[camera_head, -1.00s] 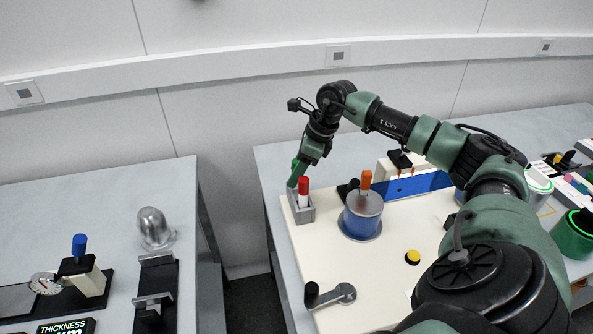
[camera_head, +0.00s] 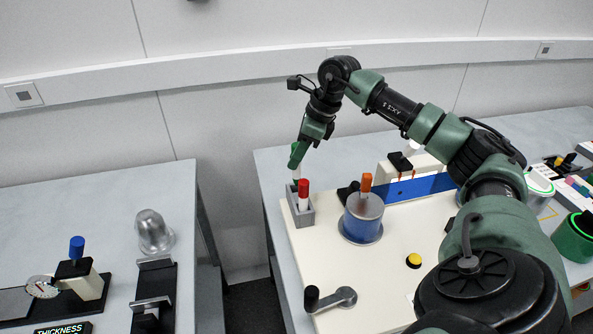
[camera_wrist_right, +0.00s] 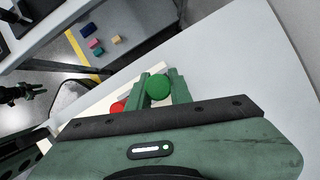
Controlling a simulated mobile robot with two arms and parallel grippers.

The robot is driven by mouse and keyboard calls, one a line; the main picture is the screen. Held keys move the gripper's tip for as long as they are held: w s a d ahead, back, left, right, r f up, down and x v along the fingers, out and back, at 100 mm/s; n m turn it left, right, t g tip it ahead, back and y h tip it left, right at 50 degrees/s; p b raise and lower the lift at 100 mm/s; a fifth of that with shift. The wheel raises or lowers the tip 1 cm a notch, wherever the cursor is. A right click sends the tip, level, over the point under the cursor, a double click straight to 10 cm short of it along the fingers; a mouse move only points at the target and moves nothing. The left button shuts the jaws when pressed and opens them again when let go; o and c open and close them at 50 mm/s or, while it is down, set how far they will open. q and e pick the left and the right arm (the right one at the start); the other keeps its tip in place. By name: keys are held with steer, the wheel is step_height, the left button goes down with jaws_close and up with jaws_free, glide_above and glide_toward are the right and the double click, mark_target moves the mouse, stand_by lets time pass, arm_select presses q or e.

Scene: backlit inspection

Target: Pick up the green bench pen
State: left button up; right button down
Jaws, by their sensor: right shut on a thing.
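The green bench pen (camera_head: 296,174) has a green cap and a pale body. It hangs above the grey pen holder (camera_head: 299,217) on the white board. My right gripper (camera_head: 298,154) is shut on its capped end. In the right wrist view the round green cap (camera_wrist_right: 158,87) sits between the two fingers (camera_wrist_right: 158,95). A red-capped pen (camera_head: 303,194) stands in the holder, just in front of the green one. At the left edge of the right wrist view, a small dark shape (camera_wrist_right: 22,92) looks like my left gripper; its jaws are too small to judge.
A clear-topped blue canister (camera_head: 362,219) with an orange top piece stands right of the holder. A crank handle (camera_head: 331,298) and yellow button (camera_head: 413,260) are on the board.

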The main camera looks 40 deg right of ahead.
step_height(320, 180, up, 14)
steer(key=shift+r, duration=0.25)
stand_by(0.3)
